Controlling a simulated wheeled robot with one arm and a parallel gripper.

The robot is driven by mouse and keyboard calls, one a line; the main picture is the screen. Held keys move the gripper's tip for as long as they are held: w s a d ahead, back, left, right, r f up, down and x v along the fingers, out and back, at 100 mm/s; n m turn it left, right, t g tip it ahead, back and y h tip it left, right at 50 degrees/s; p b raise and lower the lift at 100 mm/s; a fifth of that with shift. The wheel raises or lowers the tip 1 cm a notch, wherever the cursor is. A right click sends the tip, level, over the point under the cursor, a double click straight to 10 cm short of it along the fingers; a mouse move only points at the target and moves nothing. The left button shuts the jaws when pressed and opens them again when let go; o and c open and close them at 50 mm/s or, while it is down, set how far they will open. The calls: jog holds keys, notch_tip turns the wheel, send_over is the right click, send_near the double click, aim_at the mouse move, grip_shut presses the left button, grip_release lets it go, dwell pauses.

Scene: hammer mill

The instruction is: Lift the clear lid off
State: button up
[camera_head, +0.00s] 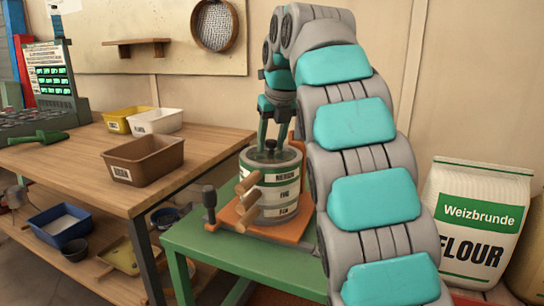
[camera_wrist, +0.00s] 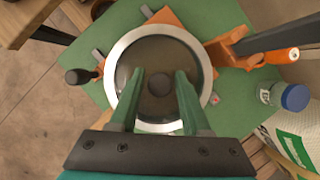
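The clear lid (camera_wrist: 155,52) is a round, see-through disc with a pale rim and a small dark knob (camera_wrist: 158,85) in its middle. It sits on top of a stack of sieves (camera_head: 275,188) labelled medium, fine and pan. In the head view the lid (camera_head: 255,155) shows at the top of the stack, with its knob (camera_head: 271,145). My gripper (camera_wrist: 160,76) is open above the lid, pointing down. In the wrist view its two green fingers are on either side of the knob, with a gap on each side. Whether the fingertips touch the lid cannot be told.
The stack stands on an orange base (camera_head: 228,212) with clamp handles (camera_head: 247,192) on a green table (camera_head: 200,250). A jar with a blue cap (camera_wrist: 294,97) stands nearby. A flour bag (camera_head: 470,225) is at right. The wooden bench (camera_head: 60,155) holds a brown bin (camera_head: 143,160).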

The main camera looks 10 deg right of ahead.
grip_shut()
jog(key=shift+r, duration=0.15)
dwell(0.4)
